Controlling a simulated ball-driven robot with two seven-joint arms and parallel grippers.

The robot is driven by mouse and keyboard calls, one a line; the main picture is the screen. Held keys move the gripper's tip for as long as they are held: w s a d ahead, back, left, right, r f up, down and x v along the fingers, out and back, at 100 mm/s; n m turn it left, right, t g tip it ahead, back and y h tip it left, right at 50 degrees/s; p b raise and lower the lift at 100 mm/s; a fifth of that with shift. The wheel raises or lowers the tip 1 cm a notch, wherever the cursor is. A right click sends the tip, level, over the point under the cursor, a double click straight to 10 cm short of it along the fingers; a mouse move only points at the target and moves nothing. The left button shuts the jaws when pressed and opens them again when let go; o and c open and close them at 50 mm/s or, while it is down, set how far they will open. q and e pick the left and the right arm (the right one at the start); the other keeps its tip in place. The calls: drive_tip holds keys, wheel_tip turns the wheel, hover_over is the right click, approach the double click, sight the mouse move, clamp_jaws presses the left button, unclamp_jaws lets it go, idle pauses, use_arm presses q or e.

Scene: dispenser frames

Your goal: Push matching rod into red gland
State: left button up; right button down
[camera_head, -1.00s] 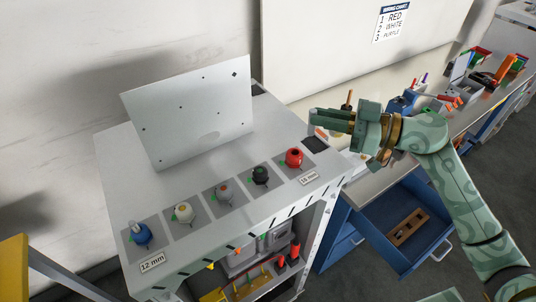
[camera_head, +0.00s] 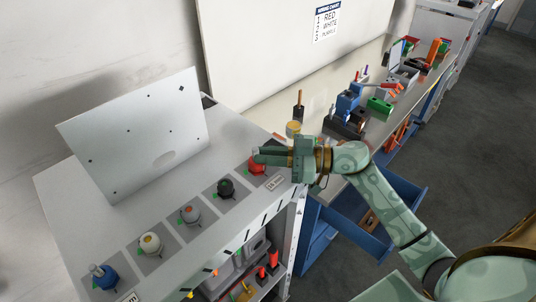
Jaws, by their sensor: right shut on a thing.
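The red gland (camera_head: 256,168) stands at the far right end of a row of coloured glands on the grey cabinet top. My right gripper (camera_head: 262,155) is at the red gland and covers its upper part from above and behind in this view. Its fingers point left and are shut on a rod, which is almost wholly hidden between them. I cannot tell whether the rod touches or enters the gland. My left gripper is out of view.
Black (camera_head: 226,188), grey (camera_head: 190,214), white (camera_head: 150,244) and blue (camera_head: 104,277) glands sit in the same row. A white panel (camera_head: 140,140) stands behind them. An open blue drawer (camera_head: 345,230) lies below the cluttered bench on the right.

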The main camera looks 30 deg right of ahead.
drive_tip(key=c, duration=1.4)
unclamp_jaws()
drive_tip(key=shift+a, duration=0.1)
drive_tip(key=shift+c, duration=0.2)
drive_tip(key=shift+r, duration=0.1)
drive_tip(key=b+v, duration=0.1)
drive_tip(key=v, duration=1.1)
drive_tip(key=shift+b, duration=0.35)
